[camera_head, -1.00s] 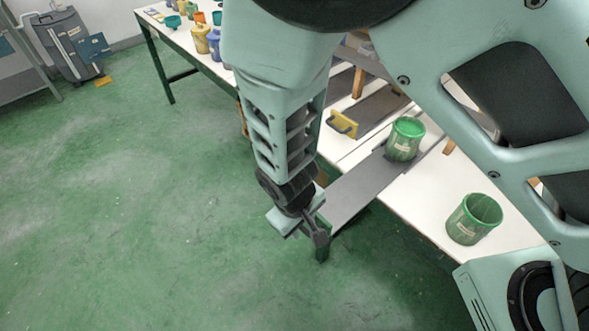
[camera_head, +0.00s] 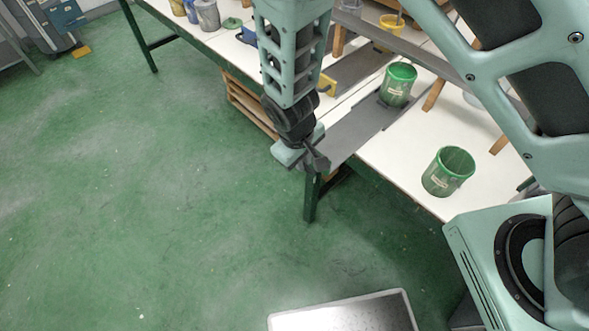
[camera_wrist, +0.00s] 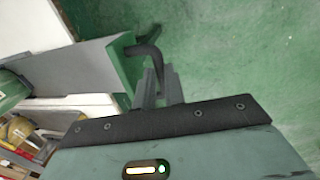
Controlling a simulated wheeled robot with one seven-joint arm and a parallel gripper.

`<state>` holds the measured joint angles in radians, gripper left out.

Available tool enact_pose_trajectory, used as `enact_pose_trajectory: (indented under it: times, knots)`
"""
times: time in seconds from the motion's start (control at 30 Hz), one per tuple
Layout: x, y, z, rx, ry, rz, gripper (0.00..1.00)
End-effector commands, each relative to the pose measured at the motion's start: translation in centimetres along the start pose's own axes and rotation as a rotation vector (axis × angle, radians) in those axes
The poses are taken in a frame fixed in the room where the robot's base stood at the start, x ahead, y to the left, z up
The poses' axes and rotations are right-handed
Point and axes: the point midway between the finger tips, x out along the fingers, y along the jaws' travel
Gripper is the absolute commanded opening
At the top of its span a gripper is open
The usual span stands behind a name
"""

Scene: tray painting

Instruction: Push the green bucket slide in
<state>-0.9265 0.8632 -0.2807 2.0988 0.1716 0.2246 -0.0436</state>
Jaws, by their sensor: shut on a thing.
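The green bucket (camera_head: 398,86) stands upright on a long grey slide (camera_head: 358,132) that lies across the white table. The near end of the slide comes to the table's front edge, by my gripper (camera_head: 316,163). In the wrist view the slide (camera_wrist: 75,68) has a green end plate (camera_wrist: 127,68) with a bent black handle (camera_wrist: 146,52). My gripper's fingers (camera_wrist: 161,84) are shut on this handle. Part of the green bucket (camera_wrist: 12,90) shows at the left edge of the wrist view. The arm hides part of the slide's near end in the head view.
Another green bucket (camera_head: 448,171) stands on the white table (camera_head: 405,160) to the right. A yellow handle (camera_head: 327,85) marks a neighbouring slide, and a yellow bucket (camera_head: 390,33) stands farther back. The green floor (camera_head: 150,200) at left is clear.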

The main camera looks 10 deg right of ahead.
Motion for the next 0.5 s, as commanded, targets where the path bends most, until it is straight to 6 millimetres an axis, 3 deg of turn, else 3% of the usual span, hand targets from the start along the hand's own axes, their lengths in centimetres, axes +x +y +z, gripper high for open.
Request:
enact_pose_trajectory:
  times: [0.03,0.5]
  knots:
    - [0.3,1.7,-0.3,0.01,0.0,0.001,0.0]
    - [2.5,14.2,-0.2,0.008,0.001,0.001,0.0]
